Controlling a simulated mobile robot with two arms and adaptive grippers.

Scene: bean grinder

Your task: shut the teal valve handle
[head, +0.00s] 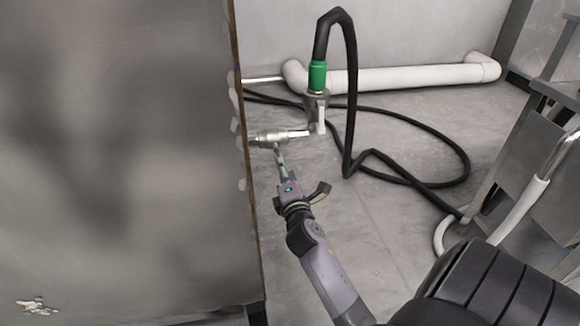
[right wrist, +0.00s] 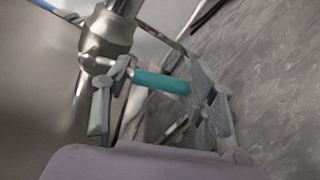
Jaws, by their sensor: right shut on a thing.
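The teal valve handle (right wrist: 160,83) shows in the right wrist view, sticking out to the right from a metal valve body (right wrist: 109,32). In the head view the valve (head: 272,138) is on the pipe at the right edge of the large metal panel. My right gripper (head: 279,160) reaches up to it from below. In the right wrist view its fingers (right wrist: 160,92) are on either side of the teal handle, shut on it. In the head view the gripper mostly hides the handle. My left gripper is not in view.
A black hose (head: 350,100) with a green collar (head: 317,76) rises from the pipe end and loops over the floor. A large metal panel (head: 120,150) fills the left. A white pipe (head: 400,77) runs along the back wall. A metal frame (head: 530,150) stands at right.

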